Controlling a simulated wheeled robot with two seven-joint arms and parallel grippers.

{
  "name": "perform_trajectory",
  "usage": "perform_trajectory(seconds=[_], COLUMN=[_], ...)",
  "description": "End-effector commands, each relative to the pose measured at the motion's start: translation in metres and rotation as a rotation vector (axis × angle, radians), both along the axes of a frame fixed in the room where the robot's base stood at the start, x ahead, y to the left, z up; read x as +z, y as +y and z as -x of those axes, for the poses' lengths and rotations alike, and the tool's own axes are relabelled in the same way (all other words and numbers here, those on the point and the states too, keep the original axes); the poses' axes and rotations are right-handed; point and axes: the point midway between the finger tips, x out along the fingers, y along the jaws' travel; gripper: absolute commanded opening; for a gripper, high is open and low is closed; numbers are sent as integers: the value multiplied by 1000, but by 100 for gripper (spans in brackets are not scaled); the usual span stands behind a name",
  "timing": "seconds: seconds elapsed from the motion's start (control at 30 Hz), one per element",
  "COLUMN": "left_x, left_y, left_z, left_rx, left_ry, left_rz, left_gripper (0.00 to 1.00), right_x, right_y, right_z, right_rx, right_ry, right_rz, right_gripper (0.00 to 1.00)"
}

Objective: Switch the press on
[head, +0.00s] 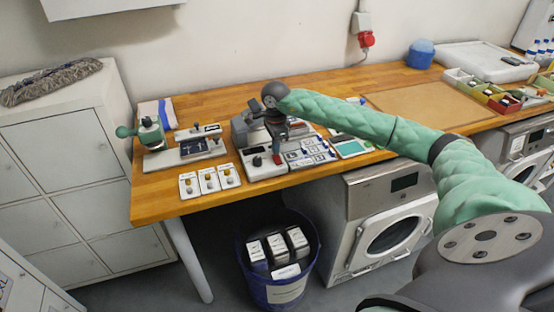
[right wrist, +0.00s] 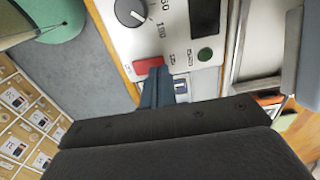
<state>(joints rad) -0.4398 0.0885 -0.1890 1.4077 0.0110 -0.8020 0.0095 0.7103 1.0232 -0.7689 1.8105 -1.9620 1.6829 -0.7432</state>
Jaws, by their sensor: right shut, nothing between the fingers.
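The press (head: 245,128) stands on the wooden worktop, a grey machine with a white control box (head: 262,168) at its front. In the right wrist view the control panel (right wrist: 165,40) has a dark knob (right wrist: 130,12), a dark display (right wrist: 205,16), a green round button (right wrist: 204,54) and a red switch (right wrist: 147,65) at its edge. My right gripper (head: 276,146) is shut and empty, pointing down over the control box. Its fingertips (right wrist: 155,82) show right beside the red switch and partly cover the panel edge; I cannot tell whether they touch. My left gripper is not in view.
Right of the press lie several small cards (head: 308,150) and a teal-screened device (head: 352,147). Left are another small machine with a green knob (head: 150,132) and white cards (head: 209,181). A blue bin (head: 278,290) stands below. The brown mat (head: 425,105) is clear.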

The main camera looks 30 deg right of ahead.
Motion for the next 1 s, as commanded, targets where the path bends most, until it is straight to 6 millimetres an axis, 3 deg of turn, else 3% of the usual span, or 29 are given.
perform_trajectory(seconds=[1.0], left_x=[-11], left_y=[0], left_z=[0], left_rx=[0], left_ry=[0], left_rz=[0], left_gripper=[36], right_x=[-13], right_y=[0], right_z=[0], right_rx=[0], right_ry=[0], right_rz=[0], right_gripper=[0])
